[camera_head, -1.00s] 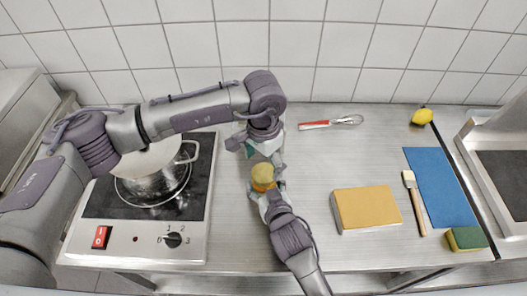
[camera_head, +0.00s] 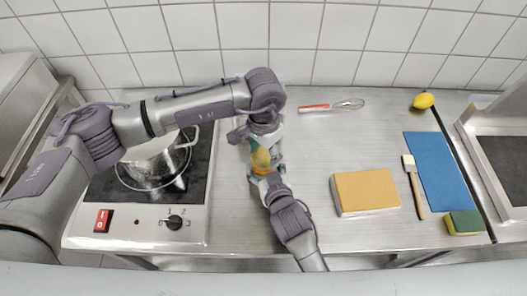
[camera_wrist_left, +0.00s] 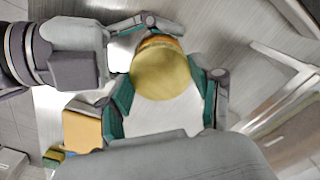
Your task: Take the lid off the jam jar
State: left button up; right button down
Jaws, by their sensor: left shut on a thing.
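The jam jar (camera_head: 261,168) is between my two grippers in the middle of the counter, mostly hidden by fingers. Its round yellow lid (camera_wrist_left: 160,74) faces the left wrist camera, with an orange-brown edge of the jar (camera_wrist_left: 160,41) behind it. My left gripper (camera_head: 262,150) comes from the back and is shut on the lid, its teal pads on either side. My right gripper (camera_head: 266,178) comes from the front and appears closed around the jar; its arm also shows at the left of the wrist view. I cannot tell whether lid and jar are apart.
A hot plate (camera_head: 105,197) with a steel pot (camera_head: 152,170) stands at left. A whisk (camera_head: 335,106), a yellow block (camera_head: 365,193), a brush (camera_head: 413,187), a blue mat (camera_head: 440,180), a lemon (camera_head: 424,101) and a sponge (camera_head: 464,222) lie at right. Bare counter separates them from my grippers.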

pick_arm(q)
jog(key=n, duration=0.3)
pick_arm(e)
jog(key=shift+f, duration=0.2)
pick_arm(q)
jog(key=n, duration=0.4)
jog(key=shift+n, duration=0.3)
jog(key=n, duration=0.6)
jog(key=shift+n, duration=0.4)
pick_arm(e)
jog(key=shift+s, duration=0.1)
pick_arm(q)
jog(key=n, duration=0.4)
jog(key=shift+n, duration=0.3)
jog(key=n, duration=0.4)
jog(key=shift+n, duration=0.4)
jog(key=n, duration=0.7)
pick_arm(e)
jog(key=shift+d, duration=0.1)
pick_arm(q)
jog(key=n, duration=1.1)
jog(key=shift+n, duration=0.3)
jog(key=n, duration=0.4)
jog(key=shift+n, duration=0.4)
jog(key=n, duration=0.6)
jog(key=shift+r+n, duration=0.1)
jog(key=shift+n, duration=0.3)
jog(key=shift+r, duration=0.1)
